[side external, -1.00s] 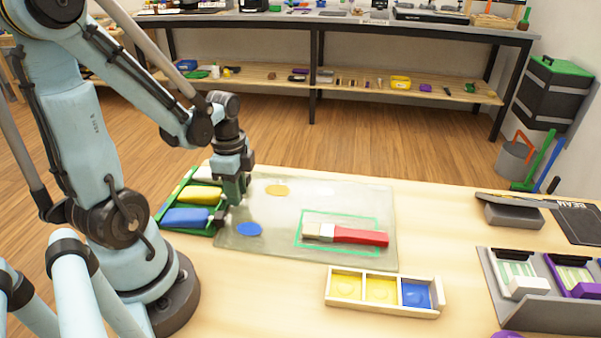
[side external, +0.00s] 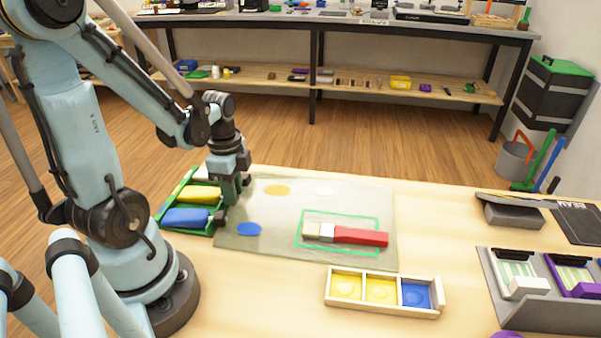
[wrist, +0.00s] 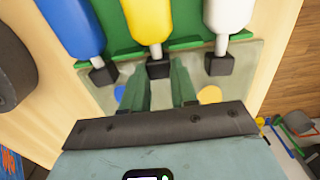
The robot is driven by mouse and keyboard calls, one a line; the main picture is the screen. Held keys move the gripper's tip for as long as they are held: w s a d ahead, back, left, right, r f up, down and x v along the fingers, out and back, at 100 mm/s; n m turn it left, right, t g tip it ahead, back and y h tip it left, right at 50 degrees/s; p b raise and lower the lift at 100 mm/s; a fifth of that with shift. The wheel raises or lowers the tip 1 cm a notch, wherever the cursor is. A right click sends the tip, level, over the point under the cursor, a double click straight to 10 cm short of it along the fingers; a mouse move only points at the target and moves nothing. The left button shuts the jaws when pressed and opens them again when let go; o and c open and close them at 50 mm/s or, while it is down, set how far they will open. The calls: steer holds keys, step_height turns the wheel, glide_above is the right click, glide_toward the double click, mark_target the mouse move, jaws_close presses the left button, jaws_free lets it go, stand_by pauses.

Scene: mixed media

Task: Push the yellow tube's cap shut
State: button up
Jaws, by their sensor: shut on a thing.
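The yellow tube (side external: 196,194) lies in the green tray (side external: 177,190) between a blue tube (side external: 186,218) and a white tube. It also shows in the wrist view (wrist: 147,19), its dark cap (wrist: 158,68) at the end toward me. My gripper (wrist: 158,76) has its two green fingers on either side of that cap, shut on it; exact contact is hard to see. In the side view my gripper (side external: 221,208) is low at the tray's right edge and hides the cap.
The blue tube (wrist: 72,26) and white tube (wrist: 229,16) have dark caps close to my fingers. A grey mat (side external: 290,200) with paint spots and a red-handled brush (side external: 360,237) lies right of the tray. A wooden box (side external: 381,307) with paint compartments stands in front.

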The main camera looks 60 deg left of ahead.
steer(key=shift+s+a, duration=0.25)
steer(key=shift+s, duration=0.05)
stand_by(0.4)
steer(key=o, duration=0.5)
steer(key=shift+o, duration=0.2)
steer(key=shift+r, duration=0.1)
steer(key=shift+r, duration=3.4)
steer(key=shift+w, duration=0.1)
steer(key=w+d+r+n+t, duration=0.2)
steer(key=w+d+n+t, duration=0.1)
steer(key=d, duration=0.4)
steer(key=w+d+r+n+t, duration=0.2)
steer(key=w+d+n+t, duration=0.2)
steer(key=d+n, duration=0.2)
steer(key=shift+w+d+r, duration=0.2)
steer(key=shift+d+r, duration=0.05)
steer(key=shift+d, duration=0.15)
